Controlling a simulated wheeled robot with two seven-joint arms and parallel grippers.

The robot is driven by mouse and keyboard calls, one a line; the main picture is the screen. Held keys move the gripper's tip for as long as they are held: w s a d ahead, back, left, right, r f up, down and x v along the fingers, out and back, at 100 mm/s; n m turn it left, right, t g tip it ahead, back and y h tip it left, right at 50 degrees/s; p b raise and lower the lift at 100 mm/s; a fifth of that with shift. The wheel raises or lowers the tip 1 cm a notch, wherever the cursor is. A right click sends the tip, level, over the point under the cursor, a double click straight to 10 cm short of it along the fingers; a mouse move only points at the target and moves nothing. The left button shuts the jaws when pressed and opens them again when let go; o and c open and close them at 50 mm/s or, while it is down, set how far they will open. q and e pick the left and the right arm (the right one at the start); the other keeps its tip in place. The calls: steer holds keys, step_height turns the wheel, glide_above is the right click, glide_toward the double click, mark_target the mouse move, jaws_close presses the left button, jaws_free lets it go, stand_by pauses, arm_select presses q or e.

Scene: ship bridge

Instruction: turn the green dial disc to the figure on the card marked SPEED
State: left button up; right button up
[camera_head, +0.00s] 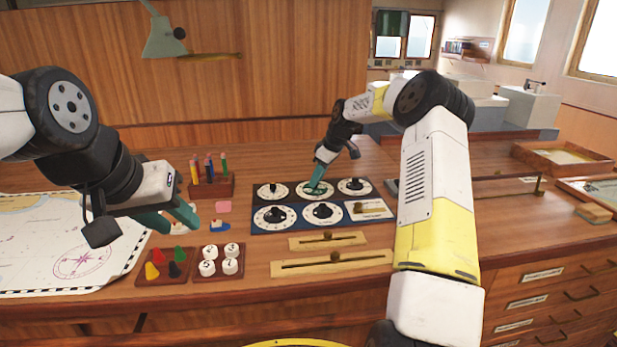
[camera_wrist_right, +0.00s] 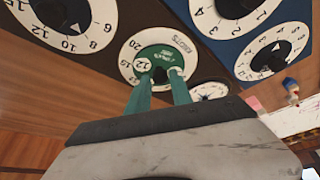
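The green dial disc (camera_wrist_right: 155,57) lies on a round white dial in the right wrist view, with a small window showing 12. In the head view the disc (camera_head: 318,187) sits in the middle of the back row of dials. My right gripper (camera_wrist_right: 160,74) is down at the disc, its two green fingers on either side of the dark centre knob. I cannot tell whether they press on it. My left gripper (camera_head: 174,219) is open and empty, above the table between the chart and the dial panel. I cannot make out a card marked SPEED.
Other dials (camera_head: 273,217) surround the green one. In front are two wooden slider bars (camera_head: 332,263), white numbered blocks (camera_head: 220,259) and a tray of coloured pegs (camera_head: 165,265). A pen holder (camera_head: 211,187) stands behind; a chart (camera_head: 60,245) covers the left.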

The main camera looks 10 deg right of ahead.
steer(key=shift+o, duration=1.1)
steer(key=v, duration=0.7)
steer(key=shift+r, duration=0.35)
steer(key=shift+s+d, duration=0.1)
steer(key=s+a+r+m+t+h, duration=0.1)
steer(key=s+a+r+m, duration=0.1)
steer(key=s+r, duration=0.65)
steer(key=s+a+r+m+h, duration=0.1)
steer(key=s+a+r+m, duration=0.3)
steer(key=s, duration=0.8)
steer(key=s+d+f+m+t, duration=0.1)
steer(key=s+m, duration=0.3)
steer(key=s, duration=1.7)
steer(key=shift+s+f+t+y, duration=0.2)
steer(key=shift+f+t+y, duration=0.1)
steer(key=shift+f+t, duration=0.45)
